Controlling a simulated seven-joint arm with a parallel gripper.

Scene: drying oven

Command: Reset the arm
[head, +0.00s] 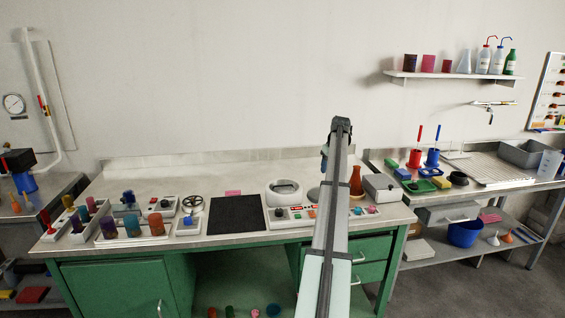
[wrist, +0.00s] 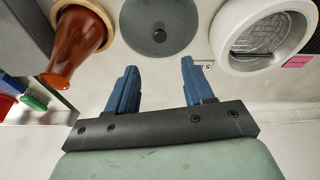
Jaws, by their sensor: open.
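My gripper shows in the wrist view (wrist: 158,67) with its two blue fingers spread apart and nothing between them. In the head view, my arm reaches up over the right part of the green bench, and only a bit of the blue gripper (head: 324,158) shows beside the arm's upper end. In the wrist view, a grey round plate (wrist: 158,28) lies beyond the fingertips. A reddish-brown flask (wrist: 78,48) is to their left and a white round-topped device (wrist: 228,42) to their right. None of these is held.
The bench (head: 150,178) has bare top along its back. A black mat (head: 236,214) lies at its middle front, and racks with coloured containers (head: 132,230) stand at left. A wall shelf (head: 450,76) with bottles is at upper right. A side table holds a grey tray (head: 522,153).

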